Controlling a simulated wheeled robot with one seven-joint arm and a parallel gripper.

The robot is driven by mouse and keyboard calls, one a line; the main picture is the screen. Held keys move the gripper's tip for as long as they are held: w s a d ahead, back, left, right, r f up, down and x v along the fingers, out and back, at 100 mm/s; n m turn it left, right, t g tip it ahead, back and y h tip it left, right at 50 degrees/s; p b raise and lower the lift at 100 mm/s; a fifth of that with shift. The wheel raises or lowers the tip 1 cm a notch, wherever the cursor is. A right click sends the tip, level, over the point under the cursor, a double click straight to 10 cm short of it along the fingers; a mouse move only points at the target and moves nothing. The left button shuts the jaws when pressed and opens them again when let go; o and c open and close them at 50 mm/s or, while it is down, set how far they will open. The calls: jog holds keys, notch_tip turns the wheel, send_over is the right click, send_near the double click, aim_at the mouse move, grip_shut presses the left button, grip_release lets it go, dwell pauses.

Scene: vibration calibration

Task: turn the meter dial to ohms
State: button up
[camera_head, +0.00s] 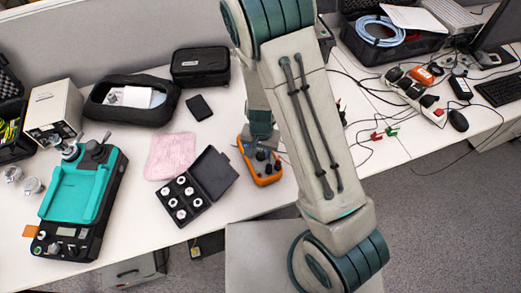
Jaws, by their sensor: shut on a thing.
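The meter (267,179) is a small orange-edged unit on the table, beside the open black case. My gripper (262,154) reaches down from above onto the meter's upper part. It is shut on the dial there. The fingertips and the dial are small and dark, and my gripper and arm hide much of the meter's face. I cannot read the dial's setting.
An open black case (222,173) with several round white-topped pieces lies just left of the meter. A pink cloth (171,156), a small black pad (200,108) and a teal-and-black device (75,192) are farther left. Cables and an orange-and-white power strip (414,92) lie on the right.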

aim_at(261, 153)
dwell(0.3)
jog(key=o, duration=1)
notch_tip(261, 153, up, 14)
jog(key=shift+f+p, duration=0.1)
jog(key=shift+p, duration=0.45)
